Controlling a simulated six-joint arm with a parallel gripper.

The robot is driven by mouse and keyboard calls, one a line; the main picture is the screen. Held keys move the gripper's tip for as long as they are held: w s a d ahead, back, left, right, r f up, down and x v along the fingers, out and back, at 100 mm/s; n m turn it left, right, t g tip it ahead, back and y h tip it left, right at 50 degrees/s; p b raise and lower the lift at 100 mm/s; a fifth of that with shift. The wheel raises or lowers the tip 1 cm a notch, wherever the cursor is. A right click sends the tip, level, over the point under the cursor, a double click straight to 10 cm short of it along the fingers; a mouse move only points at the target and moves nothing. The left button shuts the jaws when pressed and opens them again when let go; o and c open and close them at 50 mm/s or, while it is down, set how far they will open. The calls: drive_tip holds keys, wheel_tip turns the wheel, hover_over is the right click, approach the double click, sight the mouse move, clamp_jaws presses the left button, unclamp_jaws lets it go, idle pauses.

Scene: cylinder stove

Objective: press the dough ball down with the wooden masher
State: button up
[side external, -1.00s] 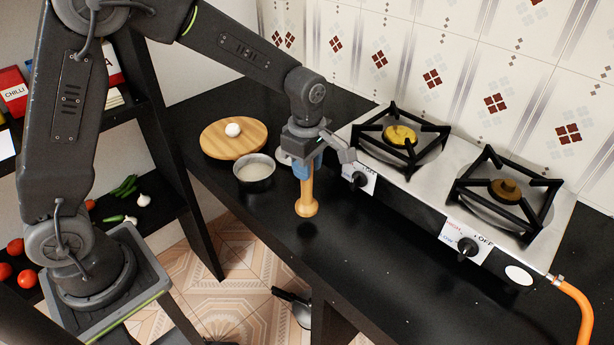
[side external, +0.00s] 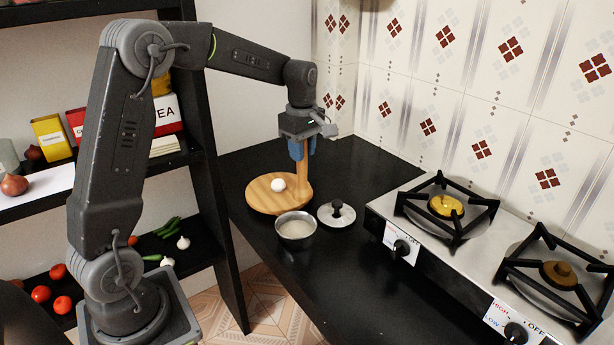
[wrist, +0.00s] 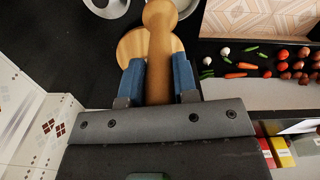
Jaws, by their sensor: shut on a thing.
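My gripper (side external: 298,147) has its blue fingers shut on the wooden masher (side external: 305,175). The masher hangs upright below my gripper, over the right part of the round wooden board (side external: 262,200). The white dough ball (side external: 278,185) sits on the board just left of the masher and is still round. I cannot tell how far the masher's lower end is above the board. In the wrist view the masher (wrist: 160,42) stands between my gripper's two fingers (wrist: 157,80), with the board (wrist: 129,46) behind it. The dough ball does not show there.
A metal pot (side external: 296,231) with pale contents stands in front of the board, and a lid (side external: 336,214) lies to its right. The stove (side external: 385,205) is farther right. Shelves (side external: 205,190) with vegetables and boxes stand at the left. The counter's back is clear.

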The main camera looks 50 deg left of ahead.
drive_tip(key=w+a+r, duration=0.1)
drive_tip(key=w+a, duration=0.2)
drive_tip(key=a, duration=1.4)
wheel_tip(320, 180, down, 6)
drive_tip(key=shift+a, duration=0.15)
drive_tip(key=shift+f, duration=1.4)
drive_tip(key=shift+r, duration=0.1)
idle(2.3)
wheel_tip(320, 180, up, 7)
idle(0.6)
idle(0.5)
